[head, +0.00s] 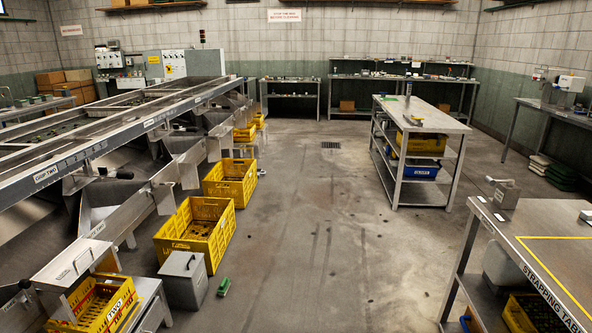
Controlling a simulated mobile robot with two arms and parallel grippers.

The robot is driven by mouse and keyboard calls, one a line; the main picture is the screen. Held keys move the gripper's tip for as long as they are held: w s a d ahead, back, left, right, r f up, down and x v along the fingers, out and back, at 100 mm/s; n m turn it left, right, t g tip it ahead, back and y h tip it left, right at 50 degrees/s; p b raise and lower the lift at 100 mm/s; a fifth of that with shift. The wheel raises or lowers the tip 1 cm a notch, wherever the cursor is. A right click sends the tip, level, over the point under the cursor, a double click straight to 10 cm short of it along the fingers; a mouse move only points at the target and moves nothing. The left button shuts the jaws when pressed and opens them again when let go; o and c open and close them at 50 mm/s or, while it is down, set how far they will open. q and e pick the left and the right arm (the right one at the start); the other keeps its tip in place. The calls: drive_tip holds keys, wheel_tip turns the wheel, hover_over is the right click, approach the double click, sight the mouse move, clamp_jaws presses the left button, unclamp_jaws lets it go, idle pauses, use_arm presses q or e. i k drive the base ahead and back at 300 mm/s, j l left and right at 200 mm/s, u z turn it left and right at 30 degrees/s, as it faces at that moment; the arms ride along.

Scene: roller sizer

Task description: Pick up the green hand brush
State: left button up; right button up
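A small green object that looks like the green hand brush (224,286) lies on the concrete floor at the lower left of the middle in the head view. It is just right of a grey lidded metal box (184,279), with a small gap between them. Its bristles and handle are too small to tell apart. Neither of my grippers shows in this view.
Yellow crates (198,229) line the floor along the roller sizer (92,147) at left. A steel strapping table (536,236) stands at right. A shelved steel trolley (425,118) stands farther back. The middle floor aisle is open, with a drain (331,145) far along it.

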sight(224, 284)
drive_tip(key=i+l+u, duration=0.1)
drive_tip(key=i, duration=2)
drive_tip(key=i+u, duration=0.45)
drive_tip(key=i+l+u, duration=0.25)
drive_tip(key=i+u, duration=0.2)
drive_tip(key=i+l+u, duration=0.35)
drive_tip(key=u, duration=0.15)
